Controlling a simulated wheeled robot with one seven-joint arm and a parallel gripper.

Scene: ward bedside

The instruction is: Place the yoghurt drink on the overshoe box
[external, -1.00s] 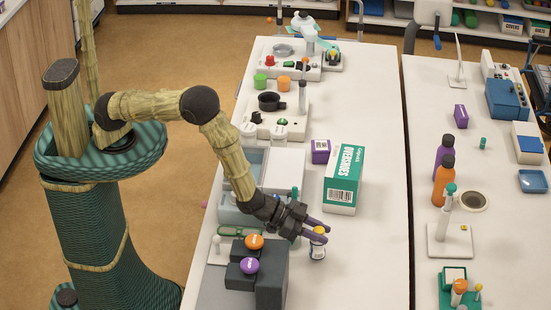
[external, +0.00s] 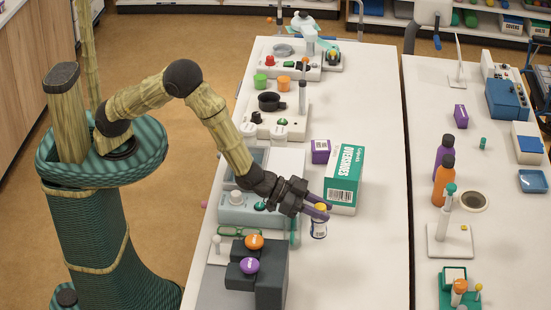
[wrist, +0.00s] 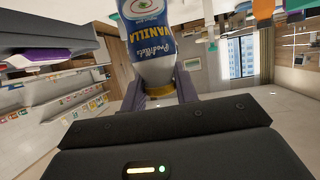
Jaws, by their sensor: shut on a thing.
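The yoghurt drink (external: 319,229) is a small white and blue bottle with a yellow cap. In the wrist view its label reads "VANILLA" on the bottle (wrist: 150,40), which appears upside down there. My gripper (external: 318,211) is shut on the bottle near its cap and holds it above the white table. The overshoe box (external: 344,176) is a green and white carton lying on the table, just behind and to the right of my gripper. Its top looks bare. My fingers overlap its near left corner in the external view.
A small purple box (external: 320,151) stands left of the overshoe box. A dark grey block with orange and purple knobs (external: 270,272) is at the near left. The table (external: 375,250) is clear to the right and in front.

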